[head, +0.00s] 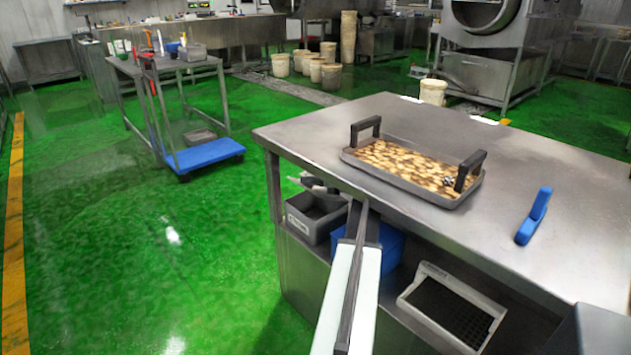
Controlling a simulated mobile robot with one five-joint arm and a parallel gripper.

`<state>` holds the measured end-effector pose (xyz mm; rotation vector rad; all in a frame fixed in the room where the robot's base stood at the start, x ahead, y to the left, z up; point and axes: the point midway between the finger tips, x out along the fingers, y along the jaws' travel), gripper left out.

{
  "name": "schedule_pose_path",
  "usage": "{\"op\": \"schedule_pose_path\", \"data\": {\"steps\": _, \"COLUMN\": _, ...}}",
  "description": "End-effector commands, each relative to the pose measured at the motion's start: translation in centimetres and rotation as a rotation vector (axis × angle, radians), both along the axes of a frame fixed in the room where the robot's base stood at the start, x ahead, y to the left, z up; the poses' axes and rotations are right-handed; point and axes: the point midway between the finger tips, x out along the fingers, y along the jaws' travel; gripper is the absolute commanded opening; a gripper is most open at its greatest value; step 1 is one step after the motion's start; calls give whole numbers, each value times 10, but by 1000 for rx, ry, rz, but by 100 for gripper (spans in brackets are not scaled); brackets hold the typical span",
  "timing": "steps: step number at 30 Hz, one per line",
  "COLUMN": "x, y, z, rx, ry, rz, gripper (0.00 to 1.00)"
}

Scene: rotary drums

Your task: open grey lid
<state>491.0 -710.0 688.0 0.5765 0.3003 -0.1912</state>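A grey box (316,218) stands on the shelf under the near metal table, at the table's left end. Its top shows a dark hollow, and I cannot make out a separate grey lid on it. My white arm reaches up from the bottom middle toward the table's front edge. A small white and dark piece that looks like my gripper (316,186) is just above the grey box, beside the table edge. Its fingers are too small to tell open from shut, and I see nothing held in it.
The metal table (420,120) carries a tray (408,182) of browned food with two dark handles, and a blue tool (534,216). A blue bin (392,246) and a white-rimmed crate (452,304) are on the shelf below. The green floor at left is mostly clear before a cart (165,68).

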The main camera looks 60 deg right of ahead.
Motion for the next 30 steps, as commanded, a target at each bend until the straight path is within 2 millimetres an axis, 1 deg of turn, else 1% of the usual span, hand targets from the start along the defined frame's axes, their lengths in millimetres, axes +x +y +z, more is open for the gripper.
{"op": "schedule_pose_path", "data": {"steps": 2, "x": -7, "y": 1, "z": 4, "rx": 1, "ry": 0, "rz": 0, "gripper": 35}}
{"op": "schedule_pose_path", "data": {"steps": 5, "x": -26, "y": 3, "z": 11, "rx": 1, "ry": 1, "rz": -4, "gripper": 35}}
{"op": "schedule_pose_path", "data": {"steps": 6, "x": -36, "y": 4, "z": 14, "rx": 1, "ry": 1, "rz": -4, "gripper": 35}}
{"op": "schedule_pose_path", "data": {"steps": 8, "x": -53, "y": 6, "z": 10, "rx": 0, "ry": 1, "rz": -5, "gripper": 35}}
{"op": "schedule_pose_path", "data": {"steps": 12, "x": -93, "y": 9, "z": 9, "rx": 1, "ry": 1, "rz": -4, "gripper": 35}}
{"op": "schedule_pose_path", "data": {"steps": 15, "x": -117, "y": 11, "z": 9, "rx": 0, "ry": 1, "rz": -4, "gripper": 35}}
{"op": "schedule_pose_path", "data": {"steps": 18, "x": -135, "y": 13, "z": 9, "rx": 0, "ry": 1, "rz": -3, "gripper": 35}}
{"op": "schedule_pose_path", "data": {"steps": 21, "x": -146, "y": 14, "z": 9, "rx": 0, "ry": 0, "rz": -2, "gripper": 35}}
{"op": "schedule_pose_path", "data": {"steps": 24, "x": -151, "y": 15, "z": 9, "rx": 1, "ry": 0, "rz": -1, "gripper": 35}}
{"op": "schedule_pose_path", "data": {"steps": 30, "x": -152, "y": 14, "z": 9, "rx": 0, "ry": 1, "rz": -1, "gripper": 35}}
